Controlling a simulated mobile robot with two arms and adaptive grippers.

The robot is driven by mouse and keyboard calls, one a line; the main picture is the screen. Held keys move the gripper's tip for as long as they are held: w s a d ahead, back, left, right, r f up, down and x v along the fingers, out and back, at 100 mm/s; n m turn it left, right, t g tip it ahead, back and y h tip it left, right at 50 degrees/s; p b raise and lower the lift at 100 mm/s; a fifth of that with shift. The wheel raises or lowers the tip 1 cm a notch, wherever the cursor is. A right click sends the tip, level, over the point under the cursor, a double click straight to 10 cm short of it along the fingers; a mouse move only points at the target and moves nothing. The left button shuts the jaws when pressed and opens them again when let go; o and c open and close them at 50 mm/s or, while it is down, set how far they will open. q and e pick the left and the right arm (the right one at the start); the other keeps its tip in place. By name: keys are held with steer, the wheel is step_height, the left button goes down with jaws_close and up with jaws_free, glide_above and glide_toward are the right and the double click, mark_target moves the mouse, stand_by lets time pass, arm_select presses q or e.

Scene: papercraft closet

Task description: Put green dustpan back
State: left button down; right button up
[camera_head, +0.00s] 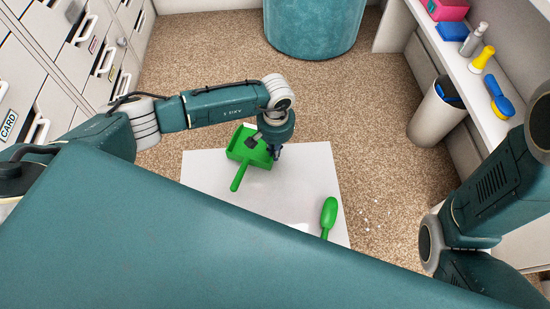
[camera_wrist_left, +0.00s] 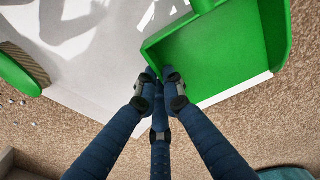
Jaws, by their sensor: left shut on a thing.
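The green dustpan (camera_head: 250,150) is over the white sheet on the floor, with its handle pointing down and left in the head view. It fills the upper right of the left wrist view (camera_wrist_left: 225,55). My left gripper (camera_head: 277,152) is at the pan's right side. In the left wrist view its fingers (camera_wrist_left: 161,84) are shut on the pan's edge near a corner. I cannot tell whether the pan is lifted off the sheet. My right gripper is out of view; only my right arm shows at the right.
A green brush (camera_head: 329,214) lies on the white sheet (camera_head: 285,200). Small white bits (camera_head: 374,213) are scattered on the carpet to its right. A waste bin (camera_head: 436,117) stands under a shelf (camera_head: 465,75) with bottles and a blue brush (camera_head: 498,95). A teal round seat (camera_head: 312,30) is behind. Drawers line the left.

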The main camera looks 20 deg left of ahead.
arm_select(q)
step_height(320, 180, down, 3)
steer(key=shift+f+b, duration=0.2)
steer(key=shift+b, duration=0.6)
steer(key=shift+r, duration=0.15)
steer(key=shift+f, duration=0.25)
steer(key=c, duration=1.9)
jaws_free()
steer(key=shift+r, duration=0.1)
steer(key=shift+r, duration=0.1)
